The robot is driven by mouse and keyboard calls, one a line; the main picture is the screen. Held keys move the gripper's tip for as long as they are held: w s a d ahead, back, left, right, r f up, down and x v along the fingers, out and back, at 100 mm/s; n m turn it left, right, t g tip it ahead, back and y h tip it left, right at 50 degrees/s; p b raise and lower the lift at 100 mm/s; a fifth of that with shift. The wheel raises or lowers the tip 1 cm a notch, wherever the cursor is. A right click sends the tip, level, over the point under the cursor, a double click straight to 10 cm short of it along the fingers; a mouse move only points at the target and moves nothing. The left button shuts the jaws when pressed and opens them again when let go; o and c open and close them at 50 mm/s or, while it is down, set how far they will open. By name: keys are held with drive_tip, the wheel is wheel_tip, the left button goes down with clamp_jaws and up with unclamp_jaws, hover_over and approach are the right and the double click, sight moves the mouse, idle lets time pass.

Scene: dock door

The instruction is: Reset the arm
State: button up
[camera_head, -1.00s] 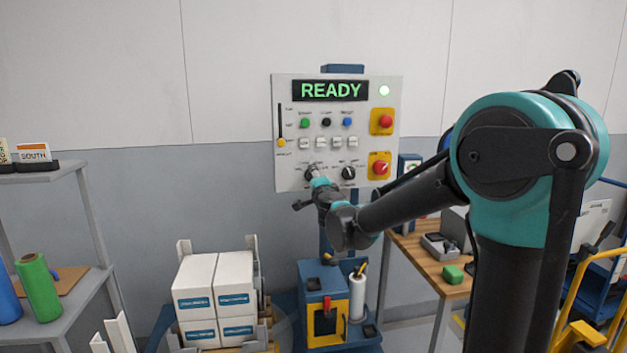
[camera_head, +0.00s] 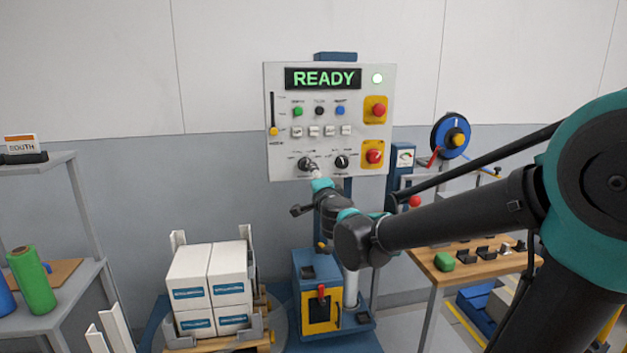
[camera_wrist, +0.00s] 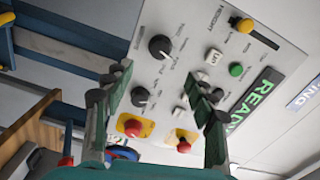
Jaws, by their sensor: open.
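My gripper (camera_head: 319,180) is in front of the lower left part of the control panel (camera_head: 283,90) in the head view, just below its left black knob. In the wrist view my gripper (camera_wrist: 160,84) has its two fingers spread wide, with nothing between them but the panel beyond. The larger black knob (camera_wrist: 160,47) and a smaller black knob (camera_wrist: 140,97) show on the panel there, apart from the fingers. My arm reaches in from the right. The panel's display (camera_head: 323,78) reads READY in green, and a round lamp (camera_head: 377,78) is lit.
A blue stand (camera_head: 310,268) is below the panel. White boxes (camera_head: 208,285) are stacked to its left. A grey shelf (camera_head: 80,290) with a green roll (camera_head: 32,280) is at far left. A wooden bench (camera_head: 440,275) stands right, under my arm.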

drive_tip(key=s+d+f+n+g+y, duration=0.1)
drive_tip(key=s+d+f+n+g, duration=0.45)
drive_tip(key=f, duration=0.45)
drive_tip(key=s+d+f+n+g, duration=0.3)
drive_tip(key=s+d+f+n, duration=0.2)
drive_tip(key=s+f+n, duration=0.3)
drive_tip(key=s+d+f+g+h, duration=0.4)
drive_tip(key=s+d+f+h, duration=0.2)
drive_tip(key=s+d+f, duration=0.7)
drive_tip(key=shift+d+f+m+g, duration=0.35)
drive_tip(key=shift+d+f, duration=0.15)
drive_tip(key=shift+d, duration=0.6)
